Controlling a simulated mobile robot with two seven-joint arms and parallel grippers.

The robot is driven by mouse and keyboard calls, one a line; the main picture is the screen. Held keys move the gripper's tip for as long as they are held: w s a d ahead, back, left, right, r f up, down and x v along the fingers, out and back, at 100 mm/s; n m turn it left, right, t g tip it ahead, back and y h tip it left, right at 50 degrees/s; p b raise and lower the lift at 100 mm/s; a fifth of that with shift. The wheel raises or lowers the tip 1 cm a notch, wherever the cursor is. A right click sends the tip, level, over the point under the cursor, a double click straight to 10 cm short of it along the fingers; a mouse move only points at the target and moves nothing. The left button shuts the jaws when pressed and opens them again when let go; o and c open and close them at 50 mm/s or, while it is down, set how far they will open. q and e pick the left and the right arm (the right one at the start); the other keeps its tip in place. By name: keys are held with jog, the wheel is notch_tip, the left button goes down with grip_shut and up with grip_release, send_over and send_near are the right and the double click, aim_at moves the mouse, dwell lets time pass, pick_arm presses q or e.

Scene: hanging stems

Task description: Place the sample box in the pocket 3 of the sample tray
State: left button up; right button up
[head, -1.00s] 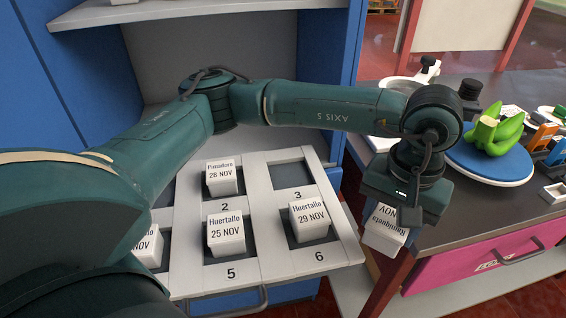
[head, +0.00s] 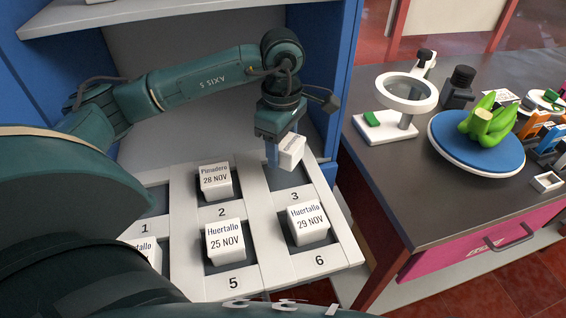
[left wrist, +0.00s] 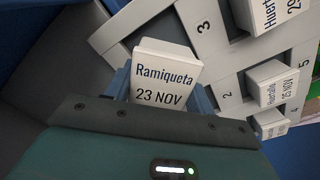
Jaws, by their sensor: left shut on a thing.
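My left gripper (head: 273,150) is shut on a white sample box (head: 291,151) above pocket 3 of the sample tray (head: 255,235). In the left wrist view the box (left wrist: 165,75) reads "Ramiqueta 23 NOV" and sits between the fingers. In the head view the box is tilted. Pocket 3 (head: 283,179) is a dark empty recess, partly hidden by the gripper and box; its number shows at its front edge. I cannot tell the exact gap between box and tray. My right gripper is not in view.
Boxes stand in pocket 2 (head: 215,181), pocket 5 (head: 225,241) and pocket 6 (head: 307,221). Another box (head: 149,252) is partly hidden by my arm. A blue cabinet wall borders the tray at right.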

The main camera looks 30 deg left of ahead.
aim_at(282, 175)
pick_arm(q)
jog(key=shift+f, duration=2.6)
jog(key=o, duration=0.7)
jog(key=shift+o, duration=0.2)
jog(key=shift+r+p, duration=0.3)
notch_tip(282, 175, up, 12)
jog(key=shift+f+b, duration=0.15)
jog(key=shift+b, duration=0.5)
